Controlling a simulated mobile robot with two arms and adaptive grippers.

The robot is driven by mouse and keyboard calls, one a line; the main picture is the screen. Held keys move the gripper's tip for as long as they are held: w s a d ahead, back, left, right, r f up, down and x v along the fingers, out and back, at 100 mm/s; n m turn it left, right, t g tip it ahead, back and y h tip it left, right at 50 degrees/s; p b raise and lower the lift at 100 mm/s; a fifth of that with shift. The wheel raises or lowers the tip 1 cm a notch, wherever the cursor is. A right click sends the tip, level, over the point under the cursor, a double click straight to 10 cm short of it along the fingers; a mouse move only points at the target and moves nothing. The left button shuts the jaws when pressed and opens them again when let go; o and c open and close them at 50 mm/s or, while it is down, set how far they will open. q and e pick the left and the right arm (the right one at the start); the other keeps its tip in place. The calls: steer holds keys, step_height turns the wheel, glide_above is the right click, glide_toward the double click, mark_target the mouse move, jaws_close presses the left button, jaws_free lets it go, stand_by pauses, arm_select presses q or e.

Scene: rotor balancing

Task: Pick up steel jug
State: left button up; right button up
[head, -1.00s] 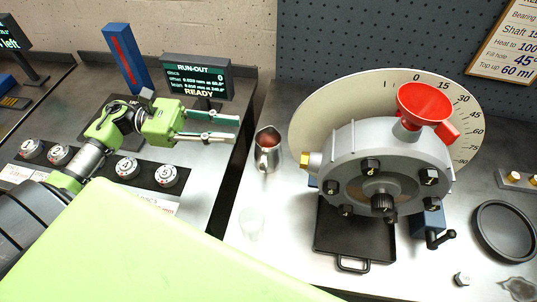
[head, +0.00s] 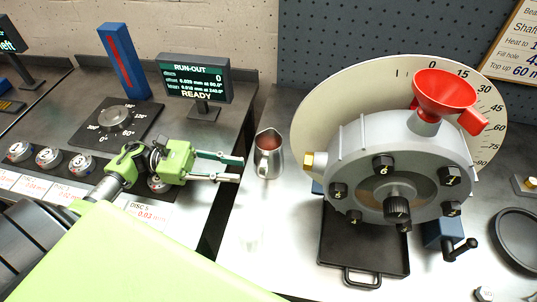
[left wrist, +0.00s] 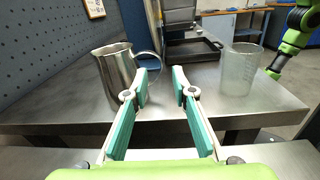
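The steel jug (head: 268,160) stands upright on the right-hand bench near its left edge, with reddish contents showing at its mouth. My left gripper (head: 241,169) is open and empty, its fingertips pointing right at the jug, just short of it. In the left wrist view the jug (left wrist: 116,68) is ahead and left of the open fingers (left wrist: 160,78), with its handle in front of the gap between them. I cannot tell any contact. My right gripper is in neither view; a green arm part shows at the right of the wrist view.
A clear beaker (left wrist: 240,72) stands right of the jug in the wrist view. The grey rotor housing (head: 395,165) with its red funnel (head: 445,92) stands right of the jug, above a black tray (head: 335,262). A gap separates the two benches. The run-out display (head: 196,80) is behind.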

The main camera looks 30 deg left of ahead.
mark_target(261, 172)
arm_select(q)
steer(key=p+x, duration=0.3)
steer(key=x, duration=0.3)
steer(key=shift+d, duration=0.35)
steer(key=shift+w+d+f, duration=0.2)
steer(key=shift+d+f, duration=0.05)
steer(key=shift+d, duration=0.2)
jaws_close()
steer(key=shift+r, duration=0.1)
